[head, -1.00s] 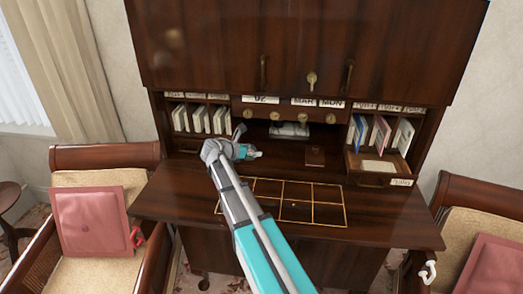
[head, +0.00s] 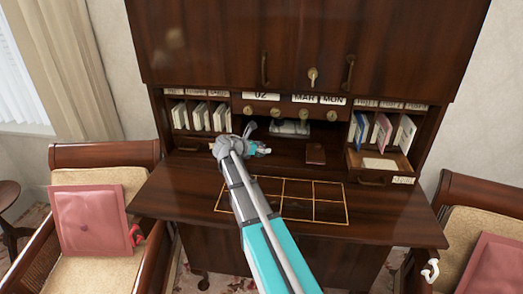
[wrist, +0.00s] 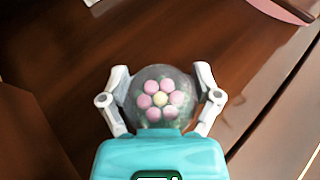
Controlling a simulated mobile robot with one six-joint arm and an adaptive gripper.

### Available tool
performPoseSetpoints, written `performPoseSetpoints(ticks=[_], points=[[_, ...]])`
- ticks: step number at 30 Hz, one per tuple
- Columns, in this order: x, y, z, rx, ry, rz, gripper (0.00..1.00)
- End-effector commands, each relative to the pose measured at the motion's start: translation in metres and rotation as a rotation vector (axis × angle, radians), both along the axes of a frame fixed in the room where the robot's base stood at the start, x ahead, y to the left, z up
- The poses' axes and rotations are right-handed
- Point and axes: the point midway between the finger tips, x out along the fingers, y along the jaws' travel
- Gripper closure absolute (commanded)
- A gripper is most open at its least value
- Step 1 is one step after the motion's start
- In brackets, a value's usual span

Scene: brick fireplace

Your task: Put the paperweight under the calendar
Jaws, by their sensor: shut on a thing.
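The paperweight (wrist: 158,98) is a clear glass ball with a pink flower inside, seen in the wrist view. My gripper (wrist: 161,72) is shut on it, one finger on each side. In the head view my gripper (head: 262,148) is over the back left of the desk top, in front of the open recess; the paperweight is not clear there. The calendar (head: 304,99) is a row of white cards reading 02, MAR, MON, set above a strip with brass knobs. It is above and behind my gripper.
The desk top (head: 385,215) has gold grid lines. White papers (head: 290,127) lie in the recess below the calendar. A small brown book (head: 315,154) stands right of my gripper. Pigeonholes with envelopes flank the recess. An open drawer (head: 372,178) juts out at right.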

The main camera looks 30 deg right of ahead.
Motion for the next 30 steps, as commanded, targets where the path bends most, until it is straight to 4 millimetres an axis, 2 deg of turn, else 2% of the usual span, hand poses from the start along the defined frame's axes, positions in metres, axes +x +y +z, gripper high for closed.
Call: performPoseSetpoints(ticks=[12, 13, 15, 16, 30], points=[[-0.0004, -0.0006, -0.0032, -0.001, 0.0, -0.001, 0.8], [-0.0004, -0.0006, -0.0027, 0.0, 0.0, -0.001, 0.15], [-0.0004, -0.0006, -0.0022, 0.0, -0.001, -0.001, 0.02], [-0.0003, -0.0007, -0.0022, 0.0, -0.001, -0.001, 0.0], [-0.0005, -0.0012, -0.0011, 0.0, 0.0, -0.002, 0.0]])
